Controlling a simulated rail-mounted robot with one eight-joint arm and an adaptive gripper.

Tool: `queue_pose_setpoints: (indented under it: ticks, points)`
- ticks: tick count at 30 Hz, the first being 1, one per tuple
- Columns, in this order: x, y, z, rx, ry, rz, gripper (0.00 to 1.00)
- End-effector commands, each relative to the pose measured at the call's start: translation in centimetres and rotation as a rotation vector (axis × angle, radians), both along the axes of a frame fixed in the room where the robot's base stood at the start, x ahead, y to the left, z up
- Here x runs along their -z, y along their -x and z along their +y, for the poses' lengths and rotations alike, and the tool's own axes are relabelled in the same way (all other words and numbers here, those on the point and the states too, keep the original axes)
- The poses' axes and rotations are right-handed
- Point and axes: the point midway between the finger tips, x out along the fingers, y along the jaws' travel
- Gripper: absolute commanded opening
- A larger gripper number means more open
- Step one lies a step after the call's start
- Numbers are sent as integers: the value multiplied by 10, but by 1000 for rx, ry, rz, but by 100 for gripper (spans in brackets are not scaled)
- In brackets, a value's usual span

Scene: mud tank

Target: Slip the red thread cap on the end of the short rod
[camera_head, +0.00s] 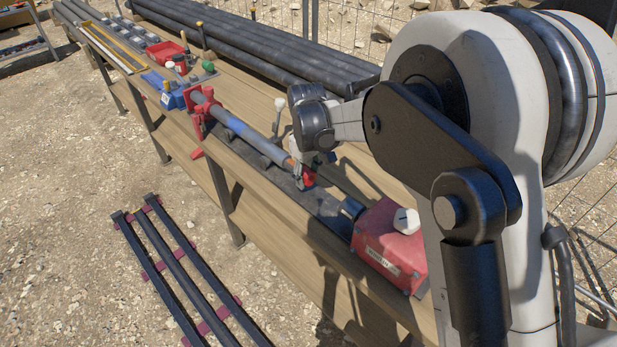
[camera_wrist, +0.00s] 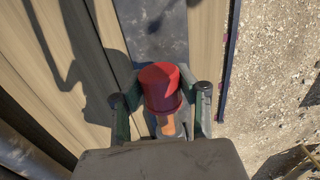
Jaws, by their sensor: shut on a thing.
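The red thread cap (camera_wrist: 160,84) is between the two fingers of my gripper (camera_wrist: 161,102) in the wrist view, and the fingers press on its sides. In the head view the cap (camera_head: 309,178) shows low beside my gripper, close to the right end of the short rod. The short rod (camera_head: 240,128) is blue-grey with an orange end (camera_head: 289,163) and lies above the bench. In the wrist view an orange piece (camera_wrist: 168,126) shows just below the cap, partly hidden by my gripper. I cannot tell whether the cap is around the rod end or only beside it.
A red vise (camera_head: 202,112) holds the rod's far end. A red box machine (camera_head: 384,243) stands on the bench to the right. Long dark pipes (camera_head: 260,50) lie along the back. Blue tools (camera_head: 171,94) and a red tray (camera_head: 165,52) are farther left.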

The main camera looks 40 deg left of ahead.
Motion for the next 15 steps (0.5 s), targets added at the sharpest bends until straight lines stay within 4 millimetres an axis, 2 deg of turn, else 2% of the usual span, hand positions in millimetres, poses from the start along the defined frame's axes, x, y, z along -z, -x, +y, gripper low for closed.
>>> queue_pose_setpoints:
  ticks: [15]
  points:
    - [0, -2, 13, 0, 0, 0, 15]
